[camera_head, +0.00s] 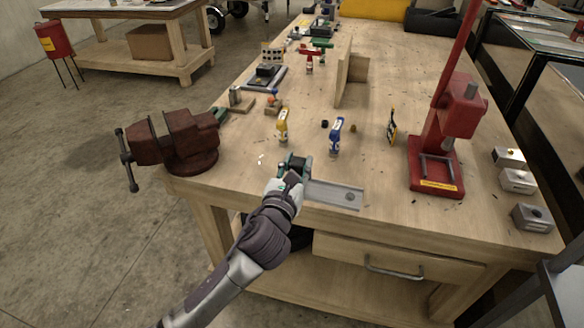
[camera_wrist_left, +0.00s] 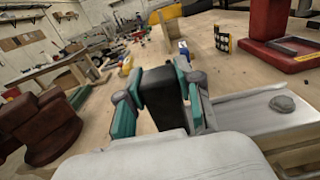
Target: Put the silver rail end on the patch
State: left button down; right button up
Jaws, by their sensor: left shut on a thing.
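My left gripper (camera_head: 295,163) is low over the near edge of the workbench, with its fingers closed around a dark block. In the left wrist view the dark block (camera_wrist_left: 160,95) stands between the teal fingertips (camera_wrist_left: 158,85); I cannot tell from its shaded face whether it is the silver rail end. A flat silver rail (camera_head: 325,191) lies along the bench's front edge, just right of the gripper. A round grey patch (camera_head: 349,197) is on the rail's right part and also shows in the left wrist view (camera_wrist_left: 282,103). My right gripper is out of view.
A red vise (camera_head: 180,142) is at the left corner. A yellow bottle (camera_head: 283,128) and a blue bottle (camera_head: 336,138) stand behind the gripper. A red press (camera_head: 437,160) stands to the right, with silver blocks (camera_head: 518,181) beyond it. Bench is clear between rail and press.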

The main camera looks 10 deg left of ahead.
pick_arm(q)
jog(key=w+d+r+b, duration=0.2)
jog(key=w+d+r, duration=0.1)
jog(key=w, duration=0.5)
jog(key=shift+y, duration=0.3)
jog(key=shift+w+a+f, duration=0.35)
jog(key=shift+a+f, duration=1.45)
jog(key=shift+a, duration=0.1)
jog(key=shift+w+a+f, duration=0.35)
jog(key=shift+a+f, duration=1.45)
jog(key=shift+a, duration=0.05)
jog(key=shift+w+a+f, duration=0.35)
jog(key=shift+a+f, duration=1.45)
jog(key=shift+a, duration=0.1)
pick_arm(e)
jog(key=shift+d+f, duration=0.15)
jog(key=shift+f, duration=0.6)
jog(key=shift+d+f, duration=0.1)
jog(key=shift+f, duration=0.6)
pick_arm(q)
jog(key=shift+f, duration=0.1)
jog(key=c, duration=0.8)
grip_release()
jog(key=shift+f, duration=0.1)
jog(key=shift+o, duration=0.2)
jog(key=shift+s, duration=0.1)
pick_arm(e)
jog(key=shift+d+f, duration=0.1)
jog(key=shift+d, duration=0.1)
